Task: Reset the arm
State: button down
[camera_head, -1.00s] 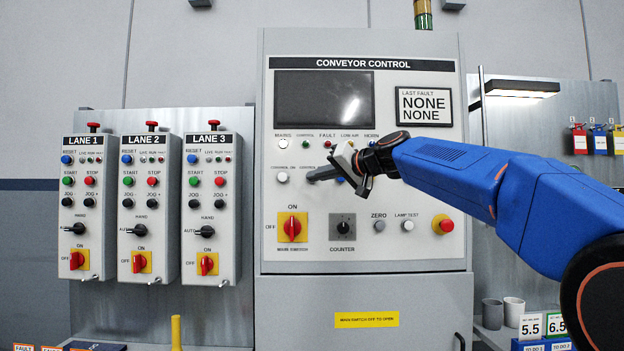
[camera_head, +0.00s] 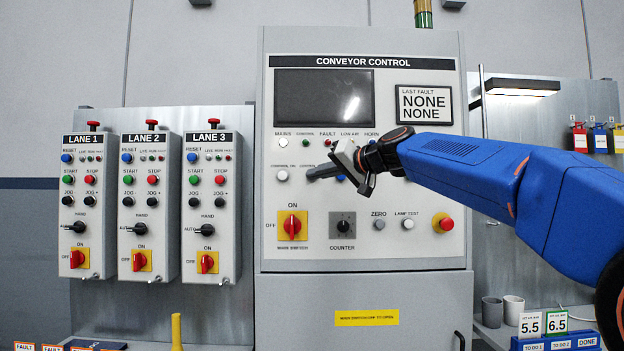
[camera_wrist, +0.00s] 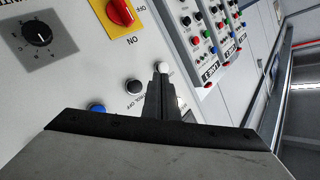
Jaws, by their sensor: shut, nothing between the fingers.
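My gripper (camera_head: 318,173) is shut and empty. In the head view it is in front of the conveyor control panel (camera_head: 400,250), at the row of control buttons, with its fingers pointing left. A white control-on button (camera_head: 282,176) is just left of the fingertips. In the wrist view the shut fingers (camera_wrist: 160,80) point up the picture toward a white button (camera_wrist: 161,67). A black button (camera_wrist: 134,87) and a blue button (camera_wrist: 97,108) lie left of the fingers. I cannot tell whether the fingertips touch the panel. My blue arm reaches in from the right.
The red main switch (camera_head: 292,226), counter knob (camera_head: 342,226) and red stop button (camera_head: 443,224) are below the gripper. Three lane boxes (camera_head: 150,210) hang at the left.

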jog(key=s+d+f+g+h, duration=0.2)
jog(key=s+d+f+h, duration=0.2)
jog(key=s+d+f, duration=0.5)
jog(key=s+d+f+m+g+h, duration=0.1)
jog(key=s+d+f, duration=0.7)
jog(key=s+f, duration=1.3)
jog(key=s+d+f+g+h, duration=0.3)
jog(key=s+d+f+h, duration=0.3)
jog(key=s+f, duration=0.9)
jog(key=d+f, duration=0.3)
jog(key=f, duration=0.6)
jog(key=shift+s+d+m+g+h, duration=0.3)
jog(key=shift+d+g, duration=0.05)
jog(key=shift+g, duration=0.05)
jog(key=c, duration=2.4)
grip_release()
jog(key=shift+c, duration=0.2)
